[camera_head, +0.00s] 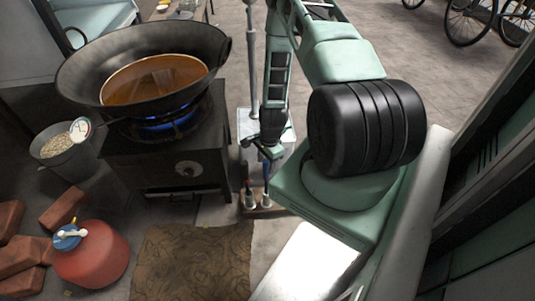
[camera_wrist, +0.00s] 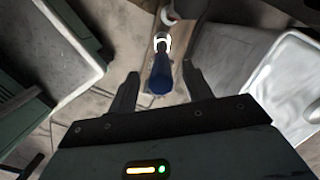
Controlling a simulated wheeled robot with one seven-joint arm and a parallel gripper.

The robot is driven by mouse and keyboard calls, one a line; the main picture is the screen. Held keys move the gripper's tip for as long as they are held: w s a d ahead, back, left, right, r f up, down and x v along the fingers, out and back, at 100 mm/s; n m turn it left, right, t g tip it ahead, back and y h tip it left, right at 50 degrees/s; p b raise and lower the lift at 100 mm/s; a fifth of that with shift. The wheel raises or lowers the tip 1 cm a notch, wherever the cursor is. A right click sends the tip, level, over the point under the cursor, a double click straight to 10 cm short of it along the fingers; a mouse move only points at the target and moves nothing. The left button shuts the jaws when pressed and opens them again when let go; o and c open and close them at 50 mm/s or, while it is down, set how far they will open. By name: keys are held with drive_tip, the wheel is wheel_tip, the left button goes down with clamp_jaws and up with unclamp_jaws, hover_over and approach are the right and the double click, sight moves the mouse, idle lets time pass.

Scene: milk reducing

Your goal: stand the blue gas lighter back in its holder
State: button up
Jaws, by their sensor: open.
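The blue gas lighter (camera_wrist: 160,74) is upright between the fingers of my gripper (camera_wrist: 160,88) in the wrist view, with a gap on each side. Its far end meets a white ring (camera_wrist: 162,39) over the holder's base. In the head view the lighter shows as a thin blue strip (camera_head: 266,170) below my gripper (camera_head: 268,152), above the right cup of the holder (camera_head: 249,200). It appears to stand in that cup; the exact seating is too small to tell. My gripper is open.
A red gas cylinder (camera_head: 92,262), bricks (camera_head: 62,205) and a brown mat (camera_head: 190,265) are on the floor. A pale box (camera_head: 285,125) stands behind my gripper.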

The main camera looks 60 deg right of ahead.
wheel_tip(320, 180, up, 17)
drive_tip(key=d+p, duration=0.2)
drive_tip(key=p, duration=0.2)
drive_tip(key=shift+s, duration=0.45)
drive_tip(key=shift+r, duration=0.15)
wheel_tip(320, 180, up, 9)
drive_tip(key=d+p, duration=0.1)
drive_tip(key=p, duration=0.7)
drive_tip(key=shift+s, duration=0.2)
